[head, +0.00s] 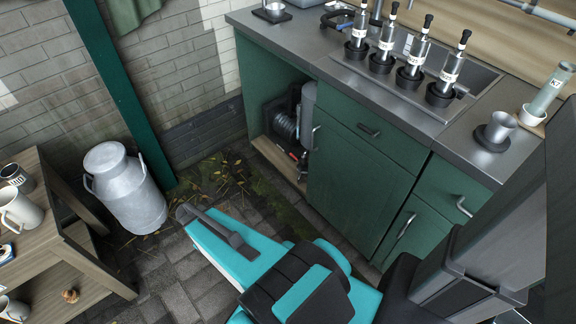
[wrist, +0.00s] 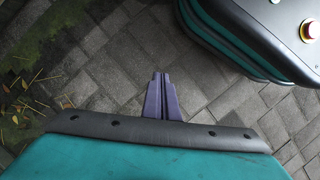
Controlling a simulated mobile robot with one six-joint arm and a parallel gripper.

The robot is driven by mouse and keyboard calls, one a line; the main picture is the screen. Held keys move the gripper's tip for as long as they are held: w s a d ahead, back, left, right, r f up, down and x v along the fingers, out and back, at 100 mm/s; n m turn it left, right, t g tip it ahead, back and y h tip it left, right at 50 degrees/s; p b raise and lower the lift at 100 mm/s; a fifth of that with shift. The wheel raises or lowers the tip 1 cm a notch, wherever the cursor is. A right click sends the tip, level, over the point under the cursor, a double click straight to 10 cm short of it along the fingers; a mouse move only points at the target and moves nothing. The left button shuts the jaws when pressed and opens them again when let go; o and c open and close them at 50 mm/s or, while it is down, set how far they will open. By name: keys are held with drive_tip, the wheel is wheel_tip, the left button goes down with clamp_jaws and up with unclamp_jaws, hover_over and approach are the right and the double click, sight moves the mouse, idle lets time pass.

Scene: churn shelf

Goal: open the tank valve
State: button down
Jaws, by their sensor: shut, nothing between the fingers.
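A grey cylindrical tank (head: 308,112) stands inside the open bay of the green cabinet. Small red parts (head: 303,156) show low beside it, but they are too small for me to tell whether one is the valve or how it is set. My gripper (wrist: 161,76) is in the wrist view with its two purple fingers together, shut and empty above the paving. Neither tank nor valve shows in the wrist view. In the head view my arm lies in front of the cabinet, apart from the tank.
The green cabinet (head: 362,175) has a closed door right of the bay and a steel counter (head: 300,52) with several pump bottles. A milk churn (head: 127,190) stands left. A wooden shelf (head: 75,262) with mugs is at far left. Paving (head: 165,275) between is partly clear.

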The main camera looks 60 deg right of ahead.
drive_tip(key=w+d+f+n+h+b, duration=0.1)
drive_tip(key=w+d+n+b, duration=0.2)
drive_tip(key=d, duration=0.5)
drive_tip(key=w+d+f+t+h+b, duration=0.1)
drive_tip(key=w+d+f+b, duration=0.1)
drive_tip(key=w+d+b, duration=0.45)
drive_tip(key=d+f+n+h+b, duration=0.1)
drive_tip(key=d+n+b, duration=0.1)
drive_tip(key=d, duration=0.8)
drive_tip(key=d+r+n+h+b, duration=0.1)
drive_tip(key=d+b, duration=0.3)
drive_tip(key=d, duration=0.7)
drive_tip(key=s+d+r+n+h+b, duration=0.1)
drive_tip(key=d+r+n+b, duration=0.1)
drive_tip(key=d, duration=1)
drive_tip(key=n+b, duration=0.1)
drive_tip(key=b, duration=0.1)
drive_tip(key=shift+s+d+r+n+h+b, duration=0.15)
drive_tip(key=shift+d+r+n+h+b, duration=0.1)
drive_tip(key=shift+n+h+b, duration=0.1)
